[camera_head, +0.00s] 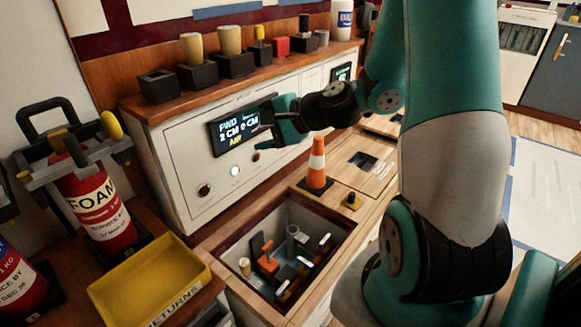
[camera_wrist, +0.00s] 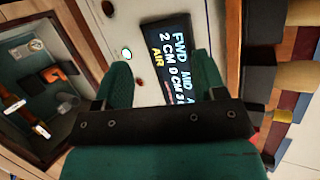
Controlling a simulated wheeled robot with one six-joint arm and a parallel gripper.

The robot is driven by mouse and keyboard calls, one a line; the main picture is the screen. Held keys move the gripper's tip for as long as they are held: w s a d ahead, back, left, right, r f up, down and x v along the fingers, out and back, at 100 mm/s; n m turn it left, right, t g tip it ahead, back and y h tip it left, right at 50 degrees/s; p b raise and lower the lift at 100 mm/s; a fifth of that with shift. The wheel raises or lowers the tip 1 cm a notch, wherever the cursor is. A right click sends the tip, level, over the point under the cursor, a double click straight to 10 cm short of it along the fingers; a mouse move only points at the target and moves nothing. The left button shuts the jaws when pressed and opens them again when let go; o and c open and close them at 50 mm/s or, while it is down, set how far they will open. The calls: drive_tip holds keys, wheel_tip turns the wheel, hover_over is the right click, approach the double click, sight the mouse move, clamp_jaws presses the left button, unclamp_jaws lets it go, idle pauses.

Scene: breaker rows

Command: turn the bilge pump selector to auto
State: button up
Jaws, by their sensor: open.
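A white panel (camera_head: 190,160) carries a dark display (camera_head: 235,130) with readings for FWD in CM and the word AIR. The lit button also shows in the wrist view (camera_wrist: 127,54), as does the display (camera_wrist: 172,60). I cannot tell which control is the bilge pump selector; no such label is readable. My gripper (camera_head: 272,122) is in front of the display's right end. In the wrist view my gripper (camera_wrist: 162,68) is open and empty, its fingers partly covering the panel.
A recessed well (camera_head: 230,255) with an orange-red handle (camera_head: 266,252) lies below the panel. An orange cone (camera_head: 316,165) stands beside it. A yellow returns tray (camera_head: 150,285) and a foam extinguisher (camera_head: 95,205) are at left.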

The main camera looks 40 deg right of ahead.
drive_tip(key=s+d+f+m+t+h+b, duration=0.1)
drive_tip(key=d+f+m+t+h+b, duration=0.2)
drive_tip(key=d+f+m, duration=0.55)
drive_tip(key=s+d+f+m+h+b, duration=0.2)
drive_tip(key=d+f+m+h+b, duration=0.25)
drive_tip(key=d, duration=0.65)
drive_tip(key=x, duration=1.7)
drive_tip(key=shift+w+d+r+h+p, duration=0.25)
drive_tip(key=shift+d+h+p, duration=0.1)
drive_tip(key=shift+h, duration=0.1)
drive_tip(key=c, duration=0.9)
